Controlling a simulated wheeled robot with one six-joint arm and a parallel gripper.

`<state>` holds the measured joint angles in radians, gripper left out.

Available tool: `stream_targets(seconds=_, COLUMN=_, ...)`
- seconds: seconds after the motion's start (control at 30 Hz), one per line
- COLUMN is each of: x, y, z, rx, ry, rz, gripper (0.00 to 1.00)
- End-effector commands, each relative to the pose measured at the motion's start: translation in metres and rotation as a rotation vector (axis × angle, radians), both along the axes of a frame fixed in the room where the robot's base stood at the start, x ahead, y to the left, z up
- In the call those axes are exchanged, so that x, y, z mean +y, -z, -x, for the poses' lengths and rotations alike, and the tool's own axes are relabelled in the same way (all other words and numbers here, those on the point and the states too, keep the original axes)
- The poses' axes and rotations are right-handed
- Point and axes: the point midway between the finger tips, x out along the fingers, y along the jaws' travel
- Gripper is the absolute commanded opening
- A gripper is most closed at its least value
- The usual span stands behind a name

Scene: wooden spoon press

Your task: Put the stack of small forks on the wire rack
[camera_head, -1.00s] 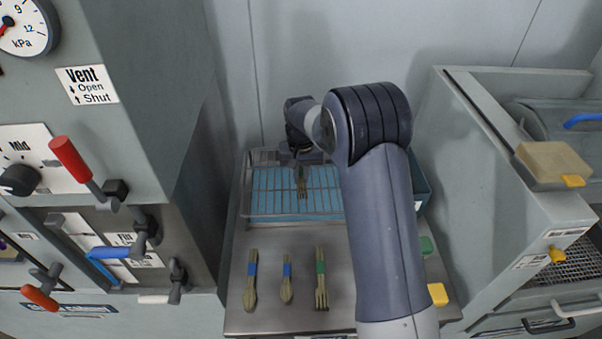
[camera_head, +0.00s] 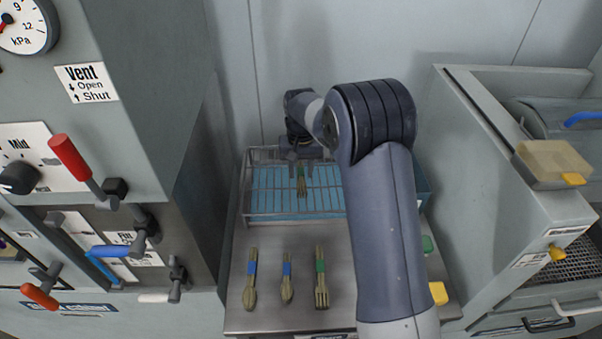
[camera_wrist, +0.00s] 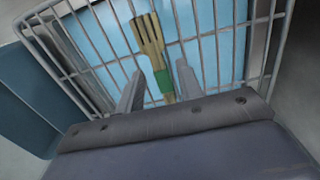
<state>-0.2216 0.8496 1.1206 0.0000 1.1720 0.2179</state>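The stack of small forks (camera_head: 301,183), wooden with a green band, lies on the wire rack (camera_head: 262,205), tines toward the front. In the wrist view the small forks (camera_wrist: 150,45) show with the green band between my fingers, and the rack's wires (camera_wrist: 212,40) run beneath. My gripper (camera_head: 302,166) is over the rack at the handle end. In the wrist view my gripper (camera_wrist: 160,84) is open, with a gap on each side of the handle. I cannot tell how many forks are stacked.
On the metal table (camera_head: 235,300) in front lie a large spoon stack (camera_head: 250,285), a small spoon stack (camera_head: 287,280) and a large fork stack (camera_head: 321,280). Levered panels stand at left. A grey cabinet (camera_head: 490,210) stands at right. A blue bin (camera_wrist: 35,105) sits beside the rack.

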Motion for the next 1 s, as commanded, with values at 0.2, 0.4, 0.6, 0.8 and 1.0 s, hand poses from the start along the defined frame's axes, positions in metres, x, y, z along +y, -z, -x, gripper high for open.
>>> stream_targets(seconds=0.2, x=0.000, y=-0.048, z=-0.001, rx=-0.006, ry=0.000, rz=-0.001, gripper=0.35)
stream_targets(seconds=0.4, x=0.000, y=-0.085, z=-0.001, rx=-0.004, ry=0.000, rz=-0.001, gripper=0.35)
stream_targets(seconds=0.6, x=0.000, y=-0.103, z=0.000, rx=-0.001, ry=0.000, rz=0.000, gripper=0.35)
stream_targets(seconds=0.8, x=0.000, y=-0.105, z=0.000, rx=0.000, ry=0.000, rz=0.000, gripper=0.35)
stream_targets(seconds=1.0, x=0.000, y=-0.104, z=0.000, rx=0.000, ry=0.000, rz=0.000, gripper=0.35)
